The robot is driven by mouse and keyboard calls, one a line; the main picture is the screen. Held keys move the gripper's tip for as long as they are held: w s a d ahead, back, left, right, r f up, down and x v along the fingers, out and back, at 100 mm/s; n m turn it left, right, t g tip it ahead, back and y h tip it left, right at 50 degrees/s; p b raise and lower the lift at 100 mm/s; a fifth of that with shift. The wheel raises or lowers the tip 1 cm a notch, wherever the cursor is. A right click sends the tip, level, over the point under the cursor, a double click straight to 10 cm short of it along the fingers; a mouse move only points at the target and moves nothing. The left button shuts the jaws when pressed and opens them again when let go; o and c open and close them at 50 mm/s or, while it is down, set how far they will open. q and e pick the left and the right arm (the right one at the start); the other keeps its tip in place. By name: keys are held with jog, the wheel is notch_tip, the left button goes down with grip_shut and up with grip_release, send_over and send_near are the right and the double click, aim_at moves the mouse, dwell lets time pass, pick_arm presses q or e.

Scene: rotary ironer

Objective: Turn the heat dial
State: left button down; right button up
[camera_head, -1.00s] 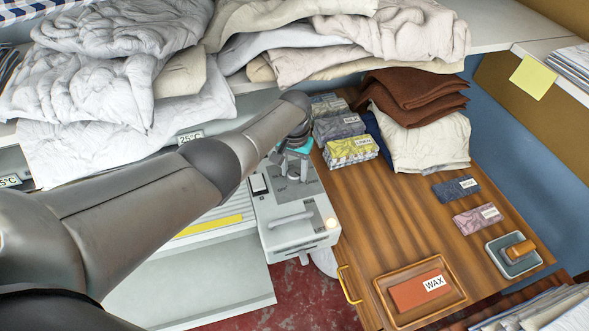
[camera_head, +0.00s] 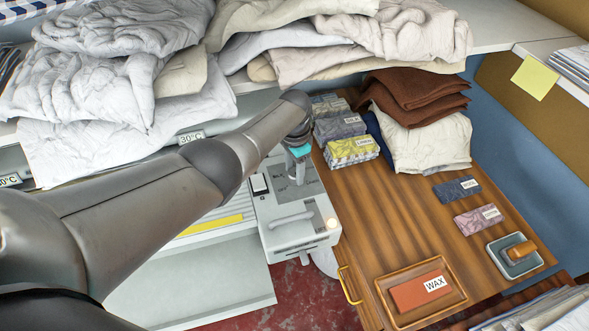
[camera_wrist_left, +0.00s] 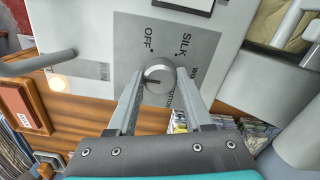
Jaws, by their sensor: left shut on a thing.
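The heat dial (camera_wrist_left: 159,76) is a round grey knob on the dark panel of the ironer's control box. Printed words OFF and SILK show beside it in the left wrist view, and other words are partly covered. My left gripper (camera_wrist_left: 160,84) is shut on the dial, with one finger on each side of it. In the head view my left gripper (camera_head: 297,172) points down at the control box (camera_head: 300,232), and the dial is hidden there. My right gripper is not in view.
The box carries a black switch (camera_head: 260,184), a handle (camera_head: 290,221) and a lit round lamp (camera_head: 332,223). To the right, a wooden table (camera_head: 405,215) holds folded cloths, a tray with a WAX block (camera_head: 421,290) and a small dish. Linen piles (camera_head: 110,80) lie behind my arm.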

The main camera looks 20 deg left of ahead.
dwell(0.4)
pick_arm(q)
jog(key=shift+c, duration=1.5)
grip_release()
jog(key=shift+r, duration=0.1)
jog(key=shift+r, duration=0.3)
notch_tip(320, 180, up, 7)
jog(key=p, duration=0.3)
jog(key=shift+r+p, duration=0.1)
jog(key=shift+p, duration=0.2)
notch_tip(320, 180, up, 7)
send_over(294, 173)
jog(key=shift+r+p, duration=0.2)
jog(key=shift+p, duration=0.2)
jog(key=shift+d+f, duration=0.1)
